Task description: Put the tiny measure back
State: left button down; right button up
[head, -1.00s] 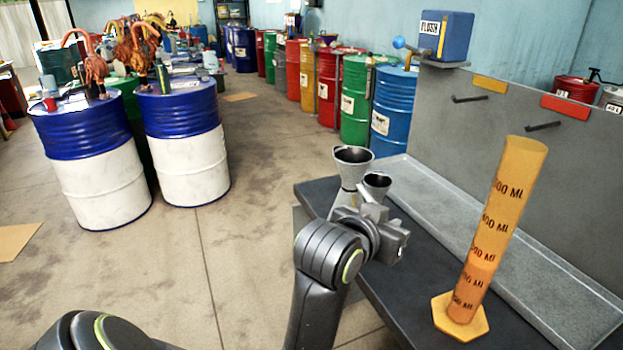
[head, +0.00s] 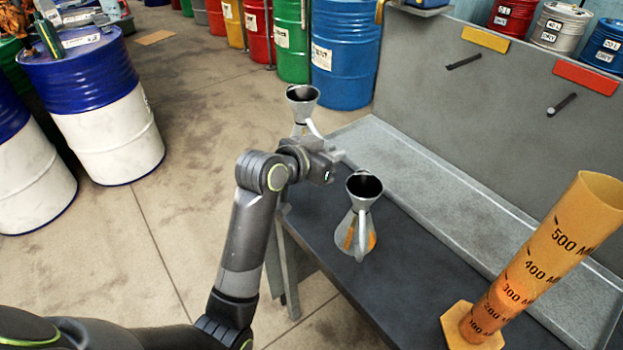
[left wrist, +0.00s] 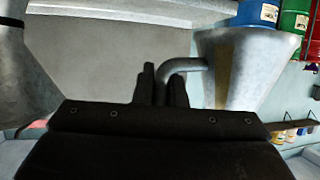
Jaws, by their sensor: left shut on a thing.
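My left gripper (head: 334,163) is shut on the curved handle of a grey metal measure (head: 303,98) with a flared, dark-mouthed funnel top. The arm hides this measure's lower part, and I cannot tell whether it touches the bench. In the left wrist view the fingers (left wrist: 162,88) close on the handle, with its body (left wrist: 235,65) to their right. A second metal measure (head: 361,215) stands upright on the dark bench, nearer and right of the gripper, apart from it. A measure side also fills the left edge of the wrist view (left wrist: 20,75). My right gripper is out of view.
An orange graduated cylinder (head: 545,255) stands on the bench (head: 420,290) at front right. A grey tray (head: 440,185) runs along a back panel (head: 430,60) with hooks and yellow and red plates. Drums (head: 345,50) stand beyond; floor left is open.

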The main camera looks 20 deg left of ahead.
pick_arm(q)
jog(key=shift+f, duration=4.6)
jog(key=c, duration=1.5)
grip_release()
jog(key=shift+r, duration=0.1)
jog(key=shift+s+a+r, duration=0.1)
jog(key=shift+s, duration=0.05)
jog(key=v, duration=1.1)
jog(key=shift+s+a+r, duration=0.15)
jog(key=shift+s+r, duration=0.05)
jog(key=shift+s, duration=0.1)
